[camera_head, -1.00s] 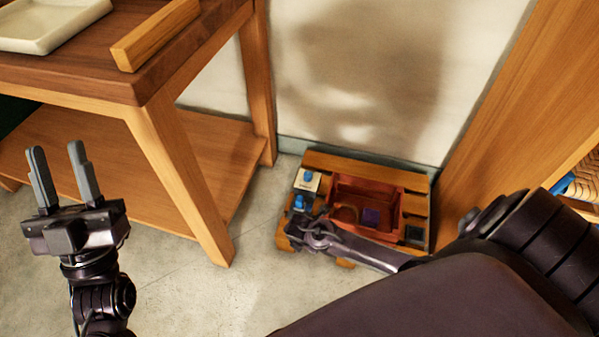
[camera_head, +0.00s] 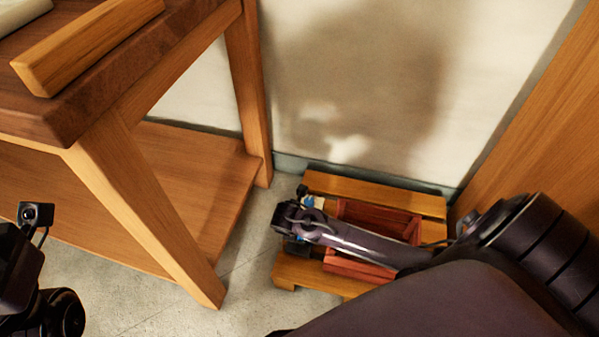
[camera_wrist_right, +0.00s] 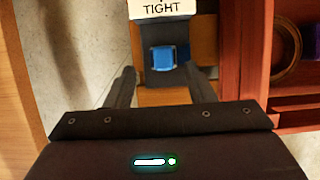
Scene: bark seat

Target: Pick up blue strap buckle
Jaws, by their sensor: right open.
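The blue strap buckle (camera_wrist_right: 163,57) is a small blue square piece on a dark strap, in the upper middle of the right wrist view. A white label reading "TIGHT" (camera_wrist_right: 164,8) sits just beyond it. My right gripper (camera_wrist_right: 159,70) is open, with one finger on each side of the strap and the buckle between them near the tips. I cannot tell whether the fingers touch it. In the head view my right arm and gripper reach over the left part of the low wooden stand and mostly hide the buckle. Only part of my left arm shows at the lower left edge.
The low wooden stand (camera_head: 350,190) holds a reddish open box (camera_head: 375,217) right of the strap; a brown ring (camera_wrist_right: 290,55) lies inside. A wooden table (camera_head: 135,185) stands at left, its leg near the stand. A wall is behind and a wooden panel (camera_head: 535,130) at right.

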